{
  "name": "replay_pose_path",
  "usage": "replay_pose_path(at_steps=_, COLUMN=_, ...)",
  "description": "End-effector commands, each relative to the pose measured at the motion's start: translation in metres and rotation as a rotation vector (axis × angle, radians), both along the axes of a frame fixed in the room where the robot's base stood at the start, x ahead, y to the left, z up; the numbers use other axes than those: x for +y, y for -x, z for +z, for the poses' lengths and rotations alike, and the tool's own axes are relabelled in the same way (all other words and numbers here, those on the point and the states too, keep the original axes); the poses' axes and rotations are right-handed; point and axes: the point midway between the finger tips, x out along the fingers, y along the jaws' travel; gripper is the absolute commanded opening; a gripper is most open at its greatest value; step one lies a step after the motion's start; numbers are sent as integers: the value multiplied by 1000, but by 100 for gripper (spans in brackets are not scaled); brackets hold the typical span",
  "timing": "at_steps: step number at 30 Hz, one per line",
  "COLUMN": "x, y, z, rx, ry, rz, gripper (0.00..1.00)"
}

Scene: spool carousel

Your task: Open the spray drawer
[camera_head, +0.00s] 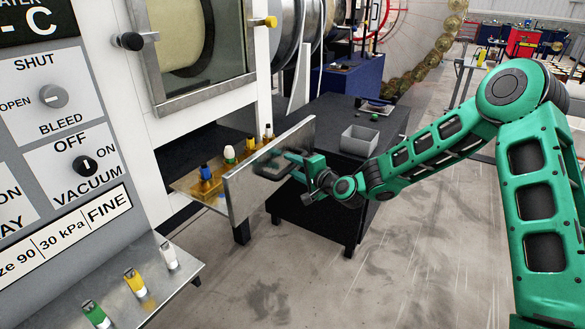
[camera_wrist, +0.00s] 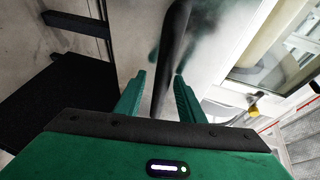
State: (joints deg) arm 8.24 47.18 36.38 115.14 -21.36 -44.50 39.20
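The spray drawer (camera_head: 240,190) stands out from the white machine with a flat metal front. Bottles with blue (camera_head: 204,172), green-and-white (camera_head: 229,155) and yellow caps show inside, behind the front. My gripper (camera_head: 290,166) is at the outer face of this front. In the wrist view, a dark bar handle (camera_wrist: 174,45) runs between my two green fingers (camera_wrist: 159,80). The fingers are apart, with a gap on the left side of the bar. The right finger is close to the bar; I cannot tell whether it touches.
The machine's panel (camera_head: 62,110) with knobs fills the left. A metal shelf (camera_head: 155,285) below it holds green, yellow and white small items. A dark table (camera_head: 335,115) with a grey bin (camera_head: 359,141) stands behind my gripper. The floor (camera_head: 400,270) in front is clear.

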Motion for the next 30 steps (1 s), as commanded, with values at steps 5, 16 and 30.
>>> replay_pose_path(at_steps=5, x=-17, y=18, z=5, rx=1, ry=0, rz=-2, gripper=36)
replay_pose_path(at_steps=16, x=-58, y=65, z=15, rx=4, ry=3, rz=-1, gripper=36)
replay_pose_path(at_steps=30, x=-67, y=77, z=18, rx=3, ry=1, rz=1, gripper=36)
